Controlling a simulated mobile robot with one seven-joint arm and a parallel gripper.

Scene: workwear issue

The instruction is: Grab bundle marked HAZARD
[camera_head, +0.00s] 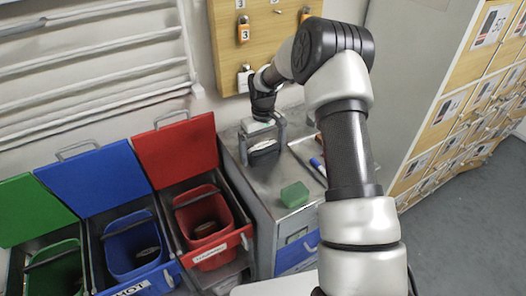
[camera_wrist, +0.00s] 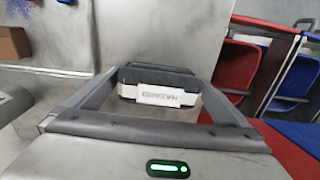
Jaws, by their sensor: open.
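The bundle marked HAZARD (camera_wrist: 160,88) is dark with a white band and a white label, and its lettering shows in the wrist view. It sits on the grey metal cabinet top and also shows in the head view (camera_head: 263,149). My gripper (camera_wrist: 155,72) is open, with one finger to the left of the bundle and one to the right. In the head view my gripper (camera_head: 264,138) is low over the cabinet top at the bundle. I cannot tell whether either finger touches it.
A green block (camera_head: 294,195) and a blue pen-like item (camera_head: 317,167) lie on the cabinet top (camera_head: 262,186). Open-lidded red (camera_head: 205,222), blue (camera_head: 133,250) and green (camera_head: 56,274) bins stand to the left. A wooden padlock board (camera_head: 262,35) is behind; lockers (camera_head: 450,125) stand right.

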